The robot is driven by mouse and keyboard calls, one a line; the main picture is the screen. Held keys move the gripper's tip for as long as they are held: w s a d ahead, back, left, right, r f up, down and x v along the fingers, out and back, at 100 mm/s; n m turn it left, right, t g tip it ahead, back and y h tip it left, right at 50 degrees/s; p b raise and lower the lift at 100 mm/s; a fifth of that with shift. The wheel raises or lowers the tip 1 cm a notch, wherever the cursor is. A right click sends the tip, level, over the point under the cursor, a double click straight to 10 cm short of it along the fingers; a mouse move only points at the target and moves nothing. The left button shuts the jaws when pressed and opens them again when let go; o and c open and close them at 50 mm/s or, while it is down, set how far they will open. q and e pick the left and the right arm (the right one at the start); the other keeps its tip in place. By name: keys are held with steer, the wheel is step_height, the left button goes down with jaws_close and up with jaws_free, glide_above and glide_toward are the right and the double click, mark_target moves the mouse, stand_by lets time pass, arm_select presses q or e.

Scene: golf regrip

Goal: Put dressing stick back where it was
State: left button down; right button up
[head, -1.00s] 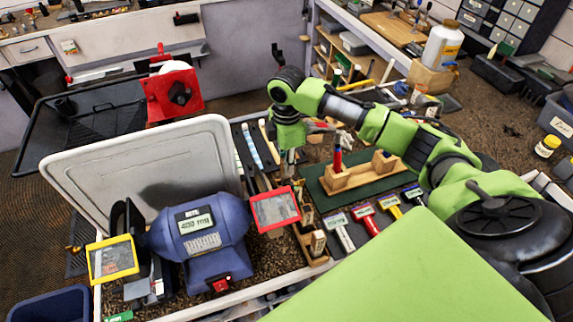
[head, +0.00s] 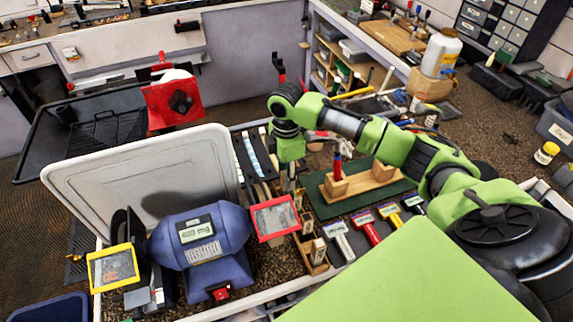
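My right gripper (head: 288,184) points down from the green arm, between the grinder's red-framed shield and the wooden stand. Its fingers are small and partly lost among the items behind them, so I cannot tell whether they are open or shut, or holding anything. I cannot pick out the dressing stick with certainty. A narrow wooden tray (head: 314,268) with small upright blocks stands just in front of the gripper. The blue bench grinder (head: 202,240) is to the left, with a yellow-framed shield (head: 113,266) and a red-framed shield (head: 275,218). My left gripper is not in view.
A wooden stand (head: 372,182) sits on a green mat right of the gripper. Several colored-handled scrapers lie in front of it. Long strips lie behind the grinder, beside an upright grey lid (head: 140,170). A red device (head: 172,100) stands farther back.

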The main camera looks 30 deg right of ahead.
step_height(320, 180, up, 10)
steer(key=b, duration=0.3)
steer(key=shift+r+b, duration=0.25)
steer(key=shift+b, duration=0.1)
steer(key=shift+s+r, duration=0.1)
steer(key=shift+r, duration=0.4)
